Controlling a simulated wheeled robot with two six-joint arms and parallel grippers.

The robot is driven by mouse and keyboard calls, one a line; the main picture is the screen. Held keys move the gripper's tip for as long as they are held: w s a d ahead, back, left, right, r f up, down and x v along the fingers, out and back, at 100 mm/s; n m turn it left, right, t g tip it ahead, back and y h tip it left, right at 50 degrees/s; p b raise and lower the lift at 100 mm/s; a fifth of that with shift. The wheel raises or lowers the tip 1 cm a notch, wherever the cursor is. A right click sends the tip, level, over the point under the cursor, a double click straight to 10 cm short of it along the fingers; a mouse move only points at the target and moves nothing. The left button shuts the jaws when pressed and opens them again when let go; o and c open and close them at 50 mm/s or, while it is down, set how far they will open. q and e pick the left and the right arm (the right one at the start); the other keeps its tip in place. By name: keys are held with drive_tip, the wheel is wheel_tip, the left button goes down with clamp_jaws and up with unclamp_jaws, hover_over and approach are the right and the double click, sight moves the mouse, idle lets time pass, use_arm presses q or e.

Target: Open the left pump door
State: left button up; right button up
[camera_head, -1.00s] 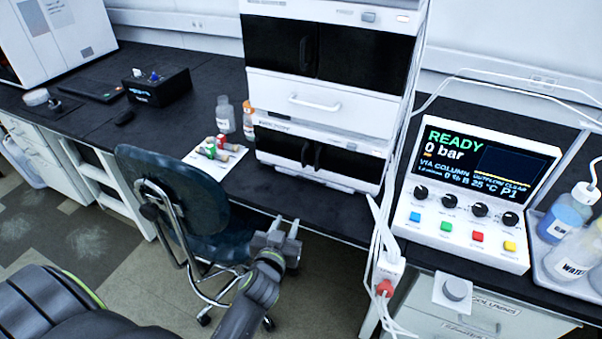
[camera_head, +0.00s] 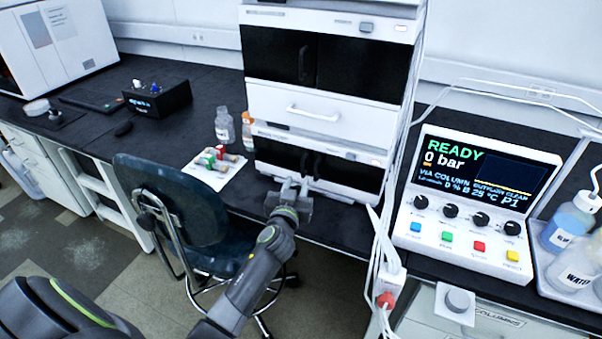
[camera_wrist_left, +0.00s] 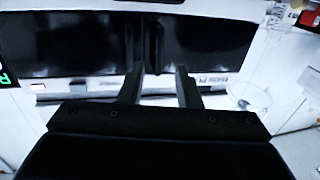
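A white instrument stack stands on the bench. Its lower unit has a black left door (camera_head: 276,153) and a black right door (camera_head: 345,174), shut, with upright handles side by side at the middle. The wrist view is turned round, so the left door (camera_wrist_left: 205,45) shows on the right there. My left gripper (camera_head: 297,183) is in front of the lower unit, near its bottom edge. Its fingers (camera_wrist_left: 158,70) are apart and empty. The left door's handle (camera_wrist_left: 155,42) appears between and beyond the fingertips; contact cannot be told. My right gripper is not in view.
A drawer (camera_head: 315,110) and an upper unit with black doors (camera_head: 365,68) are above. Bottles (camera_head: 224,125) and a paper (camera_head: 212,172) with vials stand left. Cables and a control box (camera_head: 470,255) are right.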

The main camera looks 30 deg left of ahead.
sight(302, 170)
use_arm(q)
drive_tip(key=shift+x, duration=2.75)
clamp_jaws()
